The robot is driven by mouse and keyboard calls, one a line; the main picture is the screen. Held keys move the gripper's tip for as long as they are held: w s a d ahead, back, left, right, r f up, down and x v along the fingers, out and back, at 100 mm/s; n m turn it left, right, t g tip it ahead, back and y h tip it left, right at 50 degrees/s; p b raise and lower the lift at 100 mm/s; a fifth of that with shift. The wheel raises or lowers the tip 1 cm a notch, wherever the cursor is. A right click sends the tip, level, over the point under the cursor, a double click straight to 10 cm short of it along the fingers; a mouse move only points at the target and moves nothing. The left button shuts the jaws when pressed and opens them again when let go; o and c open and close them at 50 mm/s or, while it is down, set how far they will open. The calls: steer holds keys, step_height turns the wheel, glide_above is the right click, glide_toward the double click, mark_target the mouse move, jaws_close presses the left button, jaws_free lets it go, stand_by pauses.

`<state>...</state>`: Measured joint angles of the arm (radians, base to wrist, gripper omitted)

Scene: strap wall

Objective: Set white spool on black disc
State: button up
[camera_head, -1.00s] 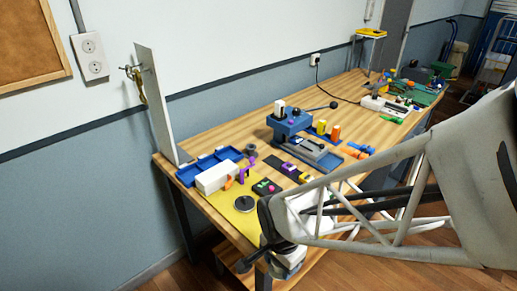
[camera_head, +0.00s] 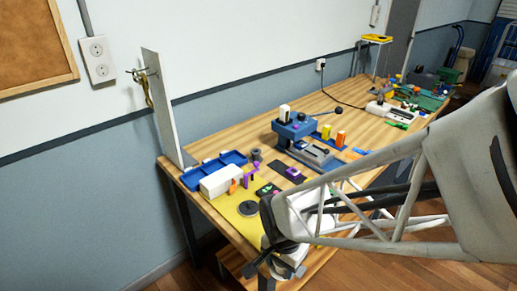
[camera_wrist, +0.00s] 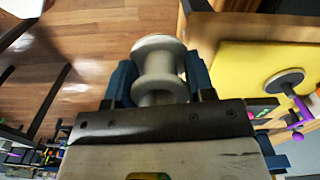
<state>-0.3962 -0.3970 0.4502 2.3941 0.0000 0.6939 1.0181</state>
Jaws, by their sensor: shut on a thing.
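The white spool (camera_wrist: 158,58) is held between the blue fingers of my gripper (camera_wrist: 160,80) in the wrist view. Its round flange faces away from the palm, and wooden floor shows behind it. The black disc (camera_head: 247,208) lies flat on the yellow mat near the table's front left corner. It also shows in the wrist view (camera_wrist: 283,82), to the right of the spool and apart from it. In the head view my gripper (camera_head: 277,268) is beside the table's near edge, right of and below the disc; my arm partly hides it, and I cannot make out the spool there.
The yellow mat (camera_head: 228,204) also holds a white box (camera_head: 220,182). A blue tray (camera_head: 212,168) lies behind it. A purple part (camera_head: 249,172) and several small blocks stand near the disc. A blue press (camera_head: 295,130) stands farther back. A white upright panel (camera_head: 166,110) rises at the left end.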

steer(key=n, duration=0.1)
steer(key=w+n, duration=0.1)
steer(key=w+a+r+n, duration=0.1)
steer(key=n, duration=0.1)
steer(key=shift+w, duration=0.2)
steer(key=w+a+r+n, duration=0.3)
steer(key=w+n, duration=0.3)
steer(key=n, duration=0.6)
steer(key=shift+w, duration=0.4)
steer(key=shift+f, duration=0.1)
steer(key=w+a, duration=0.2)
steer(key=w, duration=0.3)
steer(key=w+a+f, duration=0.1)
steer(key=w+a, duration=0.1)
steer(key=w, duration=0.3)
steer(key=w+a, duration=0.2)
steer(key=w, duration=0.3)
steer(key=shift+f, duration=0.25)
